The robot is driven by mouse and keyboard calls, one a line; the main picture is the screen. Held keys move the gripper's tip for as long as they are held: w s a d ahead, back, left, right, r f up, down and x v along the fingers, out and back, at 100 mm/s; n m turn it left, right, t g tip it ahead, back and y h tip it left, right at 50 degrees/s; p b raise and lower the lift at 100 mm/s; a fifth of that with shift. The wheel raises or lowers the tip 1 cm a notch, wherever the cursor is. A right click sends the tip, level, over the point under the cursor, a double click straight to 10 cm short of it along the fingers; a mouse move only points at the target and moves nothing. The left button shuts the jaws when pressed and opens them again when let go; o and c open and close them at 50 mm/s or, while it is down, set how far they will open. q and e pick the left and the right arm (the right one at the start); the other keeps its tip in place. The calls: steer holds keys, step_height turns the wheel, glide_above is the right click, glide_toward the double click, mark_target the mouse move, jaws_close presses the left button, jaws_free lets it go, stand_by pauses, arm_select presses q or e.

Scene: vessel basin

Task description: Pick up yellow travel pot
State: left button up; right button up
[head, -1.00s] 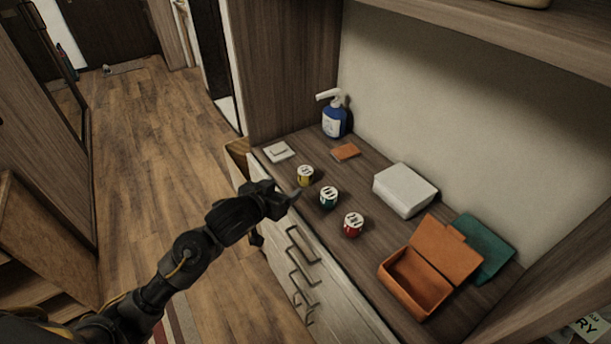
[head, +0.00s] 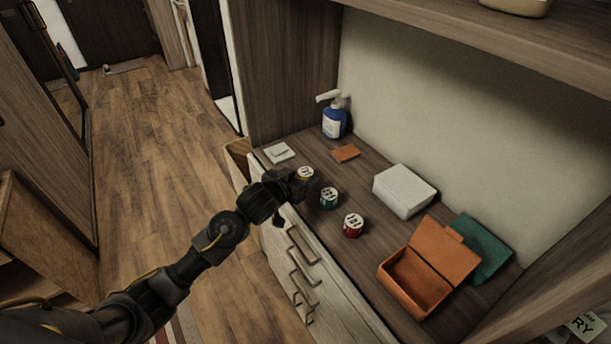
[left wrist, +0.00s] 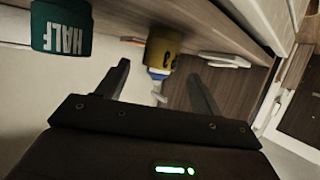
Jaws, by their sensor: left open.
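The yellow travel pot (head: 306,172) stands on the counter at the far left of a row of three small pots. In the head view its white lid shows and my gripper hides most of its body. My left gripper (head: 299,186) is open, at the pot's near side. In the left wrist view the picture is turned over, and the yellow pot (left wrist: 165,48) appears in the gap between the two spread fingers of the gripper (left wrist: 159,70). I cannot tell whether the fingers reach past its side. My right gripper is not in view.
A green pot (head: 328,198) stands close by on the right, lettered HALF in the left wrist view (left wrist: 62,28). A red pot (head: 352,225) is beyond it. A blue pump bottle (head: 335,120), white box (head: 404,190) and open orange box (head: 413,281) are also on the counter.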

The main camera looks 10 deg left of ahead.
mark_target(305, 172)
arm_select(q)
steer(key=shift+x, duration=1.55)
steer(key=shift+r, duration=0.1)
steer(key=shift+s, duration=0.1)
steer(key=shift+c, duration=0.2)
steer(key=c, duration=1)
steer(key=shift+c, duration=0.2)
steer(key=shift+r, duration=0.1)
